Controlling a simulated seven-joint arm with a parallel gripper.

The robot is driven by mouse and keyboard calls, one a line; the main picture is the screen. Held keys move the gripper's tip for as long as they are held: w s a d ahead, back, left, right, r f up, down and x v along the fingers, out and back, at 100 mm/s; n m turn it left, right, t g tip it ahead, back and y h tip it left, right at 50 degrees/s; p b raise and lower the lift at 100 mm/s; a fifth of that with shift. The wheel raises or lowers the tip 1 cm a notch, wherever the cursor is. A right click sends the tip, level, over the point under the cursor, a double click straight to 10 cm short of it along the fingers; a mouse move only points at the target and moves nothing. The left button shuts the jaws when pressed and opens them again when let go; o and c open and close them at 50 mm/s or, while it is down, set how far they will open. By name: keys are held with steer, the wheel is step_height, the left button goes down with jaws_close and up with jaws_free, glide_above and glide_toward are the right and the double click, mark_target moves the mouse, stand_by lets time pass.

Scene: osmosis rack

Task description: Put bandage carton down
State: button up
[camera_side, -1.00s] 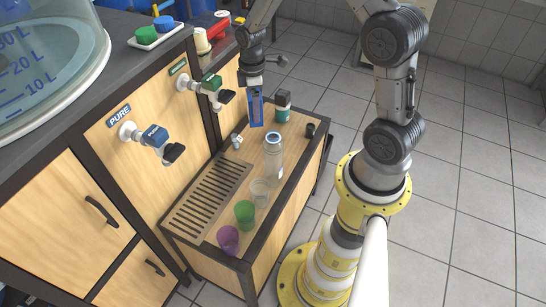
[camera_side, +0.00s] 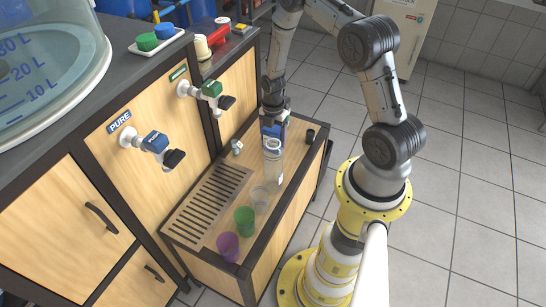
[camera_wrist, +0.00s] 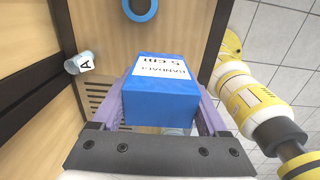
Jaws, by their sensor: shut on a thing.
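The bandage carton (camera_wrist: 160,100) is a blue box with a white label, held between my gripper's purple fingers in the wrist view. In the side view, my gripper (camera_side: 271,127) points down over the far half of the low wooden cart (camera_side: 285,200). There the carton (camera_side: 268,130) shows only as a bit of blue, largely hidden by my gripper and the clear bottle in front. I cannot tell whether its bottom touches the cart top.
A clear bottle (camera_side: 273,165) stands close in front of the carton. A clear cup (camera_side: 259,198), a green cup (camera_side: 244,219) and a purple cup (camera_side: 228,246) line the near side. Taps (camera_side: 153,146) jut over the cart.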

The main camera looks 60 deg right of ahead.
step_height(320, 180, down, 8)
steer(key=shift+r, duration=0.25)
steer(key=shift+f, duration=0.15)
steer(key=o, duration=1.2)
steer(key=shift+o, duration=0.2)
